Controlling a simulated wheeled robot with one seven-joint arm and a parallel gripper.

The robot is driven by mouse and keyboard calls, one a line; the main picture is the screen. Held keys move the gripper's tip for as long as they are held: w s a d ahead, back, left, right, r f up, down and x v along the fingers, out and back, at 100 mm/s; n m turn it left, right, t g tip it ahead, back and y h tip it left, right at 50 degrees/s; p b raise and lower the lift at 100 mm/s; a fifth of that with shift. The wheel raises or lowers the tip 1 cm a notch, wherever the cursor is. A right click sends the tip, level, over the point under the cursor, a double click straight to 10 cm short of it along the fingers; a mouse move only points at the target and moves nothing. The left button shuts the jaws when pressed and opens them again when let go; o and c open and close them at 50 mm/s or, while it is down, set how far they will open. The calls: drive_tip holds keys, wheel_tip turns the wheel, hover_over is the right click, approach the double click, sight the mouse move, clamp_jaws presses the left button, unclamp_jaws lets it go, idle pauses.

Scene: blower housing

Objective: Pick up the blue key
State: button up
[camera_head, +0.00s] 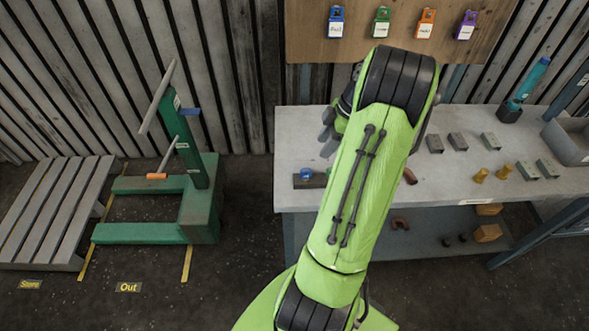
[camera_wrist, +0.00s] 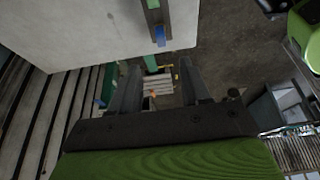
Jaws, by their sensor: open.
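A small blue piece that looks like the blue key (camera_head: 306,173) is at a dark block (camera_head: 301,184) near the left end of the grey workbench. It also shows in the wrist view as a blue piece (camera_wrist: 160,36) at the end of the block, close to the bench edge. My gripper (camera_head: 328,135) is over the left part of the bench, partly hidden behind my arm. In the wrist view my gripper (camera_wrist: 160,88) has its two fingers apart with nothing held between them. The blue key lies beyond the fingers, toward the top of that view.
Several coloured padlocks, one blue (camera_head: 336,21), hang on a wooden board (camera_head: 400,50). A green stand (camera_head: 196,195) with levers stands left of the bench. Grey blocks (camera_head: 458,141) and brass pieces (camera_head: 481,175) lie on the bench's right. A grey bin (camera_head: 570,141) sits far right.

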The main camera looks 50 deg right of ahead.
sight(307, 169)
drive_tip(key=x, duration=0.7)
drive_tip(key=shift+w+f+b, duration=0.15)
drive_tip(key=shift+w+b, duration=0.05)
drive_tip(key=shift+b, duration=0.2)
drive_tip(key=x, duration=0.5)
drive_tip(key=shift+a+f, duration=0.1)
drive_tip(key=shift+a, duration=0.05)
drive_tip(key=shift+s, duration=0.15)
clamp_jaws()
